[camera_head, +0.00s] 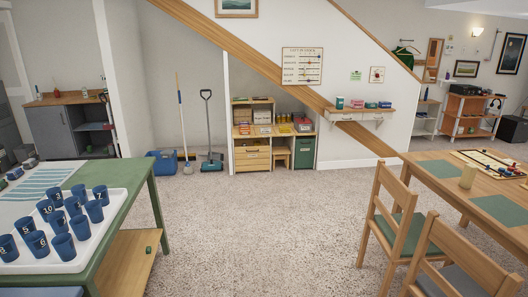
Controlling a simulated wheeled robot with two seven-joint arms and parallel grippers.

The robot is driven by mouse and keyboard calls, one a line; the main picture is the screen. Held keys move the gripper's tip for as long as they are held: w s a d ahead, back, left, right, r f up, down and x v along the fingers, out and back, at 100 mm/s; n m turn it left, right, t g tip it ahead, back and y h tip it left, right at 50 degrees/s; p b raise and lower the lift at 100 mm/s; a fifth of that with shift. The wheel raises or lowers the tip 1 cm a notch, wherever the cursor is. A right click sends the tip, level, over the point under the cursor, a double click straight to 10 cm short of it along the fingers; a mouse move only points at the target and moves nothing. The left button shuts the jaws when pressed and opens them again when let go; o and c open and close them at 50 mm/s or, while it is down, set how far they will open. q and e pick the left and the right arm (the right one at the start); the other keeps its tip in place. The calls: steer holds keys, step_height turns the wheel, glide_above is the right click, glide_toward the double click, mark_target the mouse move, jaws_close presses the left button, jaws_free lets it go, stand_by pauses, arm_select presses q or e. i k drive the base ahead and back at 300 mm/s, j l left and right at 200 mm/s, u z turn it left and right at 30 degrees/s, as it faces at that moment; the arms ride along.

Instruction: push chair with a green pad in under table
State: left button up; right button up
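In the head view, the wooden chair with a green pad (404,239) stands at the right, pulled out at the near left corner of the wooden table (440,184). Its slatted back faces left and its seat reaches toward the table edge. The chair's lower legs are partly hidden by a second wooden chair (470,262) in front of it, which has a dark grey-blue pad. The table carries green placemats, a beige cup and a board game. Neither of my grippers shows in this view.
A green table (152,184) with a white tray of numbered blue cups stands at the left. The carpet (260,225) between the two tables is clear. Shelves, a blue box and a broom line the back wall.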

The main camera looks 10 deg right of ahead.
mark_target(398, 235)
steer(key=i+z, duration=0.1)
steer(key=i, duration=0.4)
steer(key=i+z, duration=0.15)
steer(key=i, duration=0.35)
steer(key=i+j+z, duration=0.1)
steer(key=i, duration=0.4)
steer(key=i+j+z, duration=0.1)
steer(key=i+j, duration=0.15)
steer(key=i, duration=0.25)
steer(key=i+j+z, duration=0.1)
steer(key=i+z, duration=0.35)
steer(key=i+j+z, duration=0.3)
steer(key=i+z, duration=0.15)
steer(key=i, duration=0.15)
